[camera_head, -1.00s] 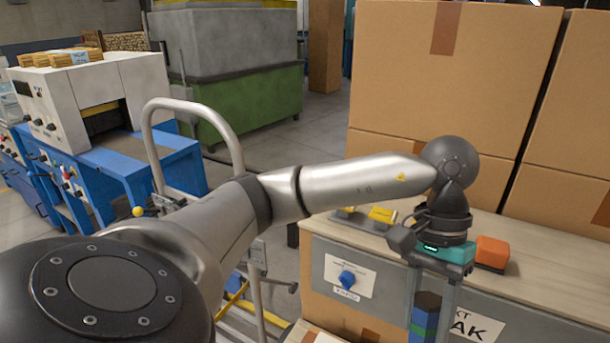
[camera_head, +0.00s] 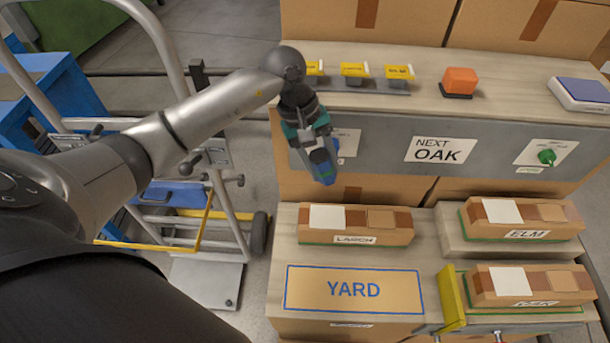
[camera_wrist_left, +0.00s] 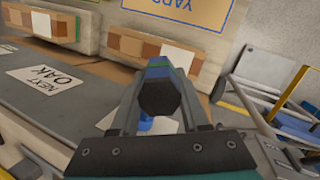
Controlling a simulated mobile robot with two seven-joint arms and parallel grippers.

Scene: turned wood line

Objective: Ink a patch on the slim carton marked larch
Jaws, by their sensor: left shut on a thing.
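The slim carton marked LARCH (camera_head: 376,232) lies on the pale wood shelf below the grey panel. Its top has a white patch, a darker brown band and a tan patch. My left gripper (camera_head: 312,143) is shut on a dark marker-like tool (camera_head: 323,166) with blue and green bands. The tool hangs down in front of the panel, above and left of the carton, apart from it in the picture. In the left wrist view the tool (camera_wrist_left: 160,92) points away between the fingers (camera_wrist_left: 158,110), with the LARCH carton (camera_wrist_left: 135,44) beyond. The right gripper is out of view.
Cartons marked ELM (camera_head: 527,220) and OAK (camera_head: 530,287) lie to the right. The YARD board (camera_head: 354,304) is in front. A panel sign reads NEXT OAK (camera_head: 438,149). An orange block (camera_head: 460,82) stands on the bench. A metal hand truck (camera_head: 165,60) stands left.

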